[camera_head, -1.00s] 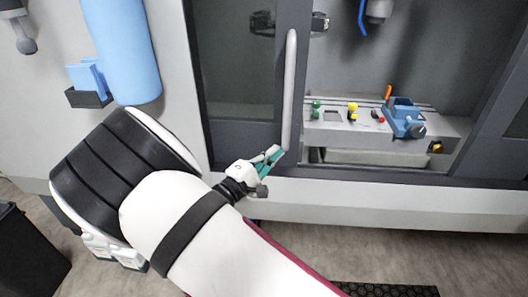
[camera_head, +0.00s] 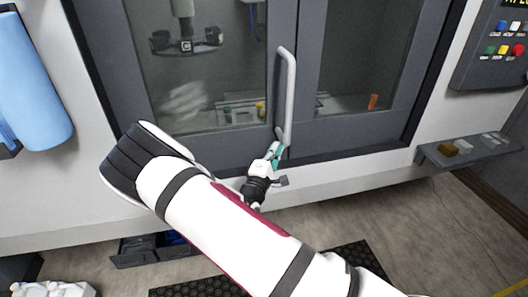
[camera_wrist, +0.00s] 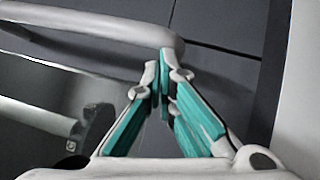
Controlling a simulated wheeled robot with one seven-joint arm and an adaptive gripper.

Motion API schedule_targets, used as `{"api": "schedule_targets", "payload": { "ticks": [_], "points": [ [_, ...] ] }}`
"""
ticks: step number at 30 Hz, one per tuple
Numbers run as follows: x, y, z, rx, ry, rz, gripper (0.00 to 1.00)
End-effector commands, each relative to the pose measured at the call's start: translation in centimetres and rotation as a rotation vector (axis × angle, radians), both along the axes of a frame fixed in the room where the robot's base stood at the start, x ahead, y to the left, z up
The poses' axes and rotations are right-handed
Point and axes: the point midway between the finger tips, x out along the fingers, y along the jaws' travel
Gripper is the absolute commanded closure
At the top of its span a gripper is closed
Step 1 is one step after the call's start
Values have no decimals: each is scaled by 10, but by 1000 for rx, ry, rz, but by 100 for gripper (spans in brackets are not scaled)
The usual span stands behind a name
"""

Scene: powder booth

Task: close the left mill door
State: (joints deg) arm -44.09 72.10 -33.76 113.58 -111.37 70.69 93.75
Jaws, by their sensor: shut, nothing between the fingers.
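The left mill door (camera_head: 284,25) is a dark grey framed panel with a window, through which the machine's inside shows. Its right edge stands against or very near the right door's (camera_head: 411,80) frame, and I see no wide opening between them. A pale upright bar handle (camera_head: 290,90) is on the left door's right side. My gripper (camera_head: 280,147), with teal fingers, is at the handle's lower end. In the wrist view, my gripper (camera_wrist: 162,70) has its fingertips together beside the curved handle (camera_wrist: 125,32). Whether they touch it is unclear.
A control panel (camera_head: 496,45) with coloured buttons is at the upper right, above a small shelf (camera_head: 470,152) holding small blocks. A blue cylinder (camera_head: 32,85) hangs at the left. A black mat (camera_head: 340,262) lies on the floor, which is open at the lower right.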

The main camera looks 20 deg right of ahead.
Motion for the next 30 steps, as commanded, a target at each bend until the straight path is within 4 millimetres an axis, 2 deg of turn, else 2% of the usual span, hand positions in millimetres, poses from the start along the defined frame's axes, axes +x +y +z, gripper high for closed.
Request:
{"api": "schedule_targets", "payload": {
  "ticks": [12,19,23,30],
  "points": [
    [-2,-6,-2,2,5,-5,100],
    [-7,-1,-4,1,7,-5,100],
    [-22,11,-8,2,9,-2,100],
    [-60,42,-16,3,8,0,100]
  ]
}}
